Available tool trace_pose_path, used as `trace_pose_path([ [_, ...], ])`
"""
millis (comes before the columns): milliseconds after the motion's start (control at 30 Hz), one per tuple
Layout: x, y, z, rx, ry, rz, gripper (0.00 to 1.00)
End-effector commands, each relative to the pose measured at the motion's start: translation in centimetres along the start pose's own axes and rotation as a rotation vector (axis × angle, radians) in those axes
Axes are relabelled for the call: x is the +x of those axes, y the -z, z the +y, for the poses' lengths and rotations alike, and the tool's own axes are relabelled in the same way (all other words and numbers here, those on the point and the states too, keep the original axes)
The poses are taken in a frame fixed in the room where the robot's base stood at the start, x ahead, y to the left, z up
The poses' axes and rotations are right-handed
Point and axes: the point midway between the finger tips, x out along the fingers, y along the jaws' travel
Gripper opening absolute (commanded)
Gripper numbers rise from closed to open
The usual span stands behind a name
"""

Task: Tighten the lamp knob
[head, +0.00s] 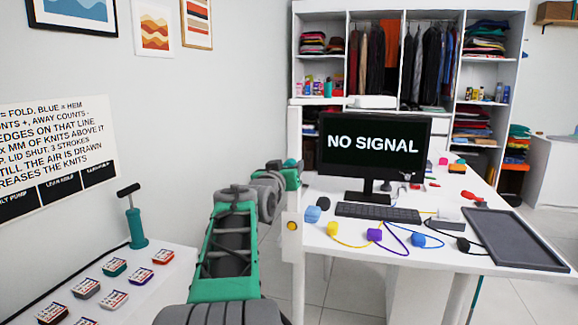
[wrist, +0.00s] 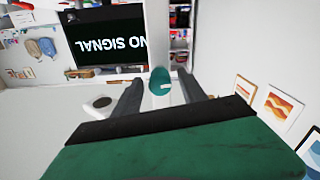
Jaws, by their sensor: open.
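A teal round knob with a white mark (wrist: 160,80) is on or in front of a white upright post in the wrist view, which shows the scene upside down. My gripper (wrist: 159,86) is open, with one dark finger on each side of the knob. I cannot tell whether the fingers touch it. In the head view my gripper (head: 291,175) is beside the white post (head: 294,135) at the desk's left end. There my arm and gripper largely hide the knob, and I cannot separate it clearly from my teal gripper parts.
A monitor reading NO SIGNAL (head: 372,144) stands on the white desk, with a keyboard (head: 378,212), colored spools with cords and a dark tray (head: 514,238). A side table at left holds small tins and a teal pump (head: 135,226). An open wardrobe (head: 404,60) stands behind.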

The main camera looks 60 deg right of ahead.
Motion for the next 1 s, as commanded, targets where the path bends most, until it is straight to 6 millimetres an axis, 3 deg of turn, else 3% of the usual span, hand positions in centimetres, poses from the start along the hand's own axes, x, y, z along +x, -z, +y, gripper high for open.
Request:
trace_pose_path([
  [633, -0.01, 0.51, 0.09, -1.309, 0.001, -0.001, 0.49],
  [800, -0.01, 0.1, 0.01, -1.458, 0.001, -0.001, 0.49],
  [1000, 0.0, -0.02, 0.01, -1.46, 0.0, 0.0, 0.49],
])
